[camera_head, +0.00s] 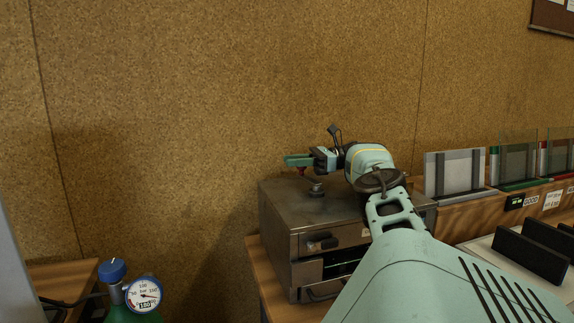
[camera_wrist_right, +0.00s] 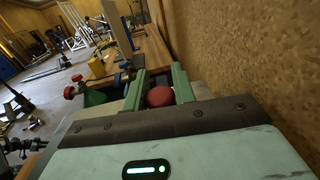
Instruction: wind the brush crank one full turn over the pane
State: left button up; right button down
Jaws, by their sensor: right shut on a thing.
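A metal box machine (camera_head: 310,225) stands on a wooden bench. The brush crank's hub (camera_head: 316,189) stands on its top, with the red crank knob (camera_head: 301,171) beside it to the left. My right gripper (camera_head: 299,161) is over the box top, shut on the red knob. In the right wrist view the knob (camera_wrist_right: 160,96) sits between the green fingers of the right gripper (camera_wrist_right: 159,80). An open slot (camera_head: 341,268) shows in the box front; I cannot make out a pane clearly in it. Most of the crank arm is hidden. My left gripper is out of view.
Framed panels (camera_head: 455,172) stand in a wooden rack to the right of the box. Dark slotted blocks (camera_head: 531,254) lie on a white surface at the right. A pressure gauge (camera_head: 145,293) stands at lower left. A cork wall is close behind the box.

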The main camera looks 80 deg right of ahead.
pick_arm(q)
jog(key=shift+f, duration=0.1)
pick_arm(e)
jog(key=shift+r, duration=0.1)
dwell(0.3)
jog(key=c, duration=1.1)
grip_release()
jog(key=shift+s+f, duration=0.1)
jog(key=shift+f, duration=0.1)
jog(key=shift+c, duration=0.2)
